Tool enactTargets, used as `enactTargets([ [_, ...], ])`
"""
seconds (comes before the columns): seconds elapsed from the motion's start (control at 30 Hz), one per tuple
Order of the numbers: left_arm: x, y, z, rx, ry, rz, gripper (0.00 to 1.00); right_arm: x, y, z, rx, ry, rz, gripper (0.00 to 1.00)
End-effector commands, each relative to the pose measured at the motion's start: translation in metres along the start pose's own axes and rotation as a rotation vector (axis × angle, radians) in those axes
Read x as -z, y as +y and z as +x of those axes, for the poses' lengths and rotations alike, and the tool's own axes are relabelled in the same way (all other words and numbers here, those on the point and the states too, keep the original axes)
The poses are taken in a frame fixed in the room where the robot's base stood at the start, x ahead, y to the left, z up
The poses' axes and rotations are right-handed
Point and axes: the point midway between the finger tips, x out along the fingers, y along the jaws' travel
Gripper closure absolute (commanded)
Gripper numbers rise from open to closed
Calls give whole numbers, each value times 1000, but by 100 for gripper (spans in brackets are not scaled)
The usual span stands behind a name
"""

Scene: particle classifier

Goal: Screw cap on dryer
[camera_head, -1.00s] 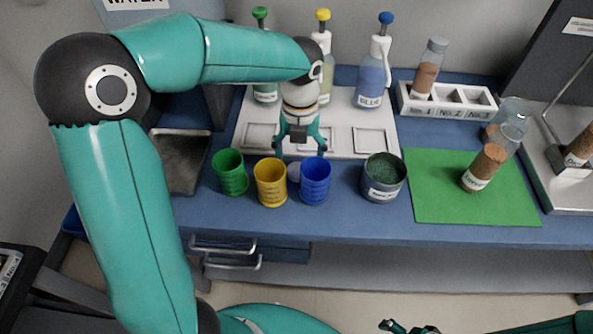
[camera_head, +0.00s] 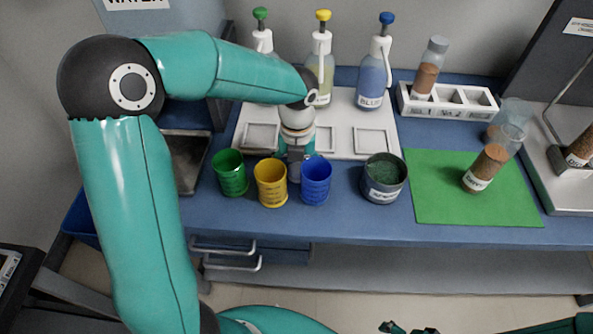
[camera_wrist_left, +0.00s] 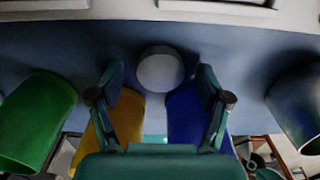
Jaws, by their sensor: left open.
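A round grey-white cap (camera_wrist_left: 160,70) lies flat on the blue bench in the left wrist view. In the head view my left gripper hides it. My left gripper (camera_head: 296,174) points down behind the gap between the yellow and blue cups. It is open, with one fingertip on each side of the cap in the left wrist view (camera_wrist_left: 160,80); contact is not clear. A dark round open pot (camera_head: 384,190) with green granules, perhaps the dryer, stands right of the blue cup; its label is unreadable. A dark piece of my right gripper (camera_head: 408,328) shows at the bottom edge.
Green (camera_head: 231,174), yellow (camera_head: 271,185) and blue (camera_head: 315,183) cups stand close by. Pump bottles, including a blue one (camera_head: 373,82), stand behind on a white tray (camera_head: 346,112). Sample jars are around the green mat (camera_head: 438,195) and white rack (camera_head: 447,108).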

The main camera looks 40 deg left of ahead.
Motion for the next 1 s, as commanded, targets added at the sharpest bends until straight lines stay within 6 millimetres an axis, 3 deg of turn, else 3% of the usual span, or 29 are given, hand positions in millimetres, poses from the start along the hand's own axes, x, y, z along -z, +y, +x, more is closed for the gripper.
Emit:
enactTargets([
  [0.1,0,0,0,0,0,0,22,0,0,0,0,0,0,7],
  [0.37,0,0,0,0,0,1,63,0,0,0,0,0,0,7],
  [0.77,0,-1,-2,1,-1,1,66,0,0,0,0,0,0,7],
  [1.0,-1,-1,-18,2,-3,1,66,0,-1,-3,0,0,0,7],
])
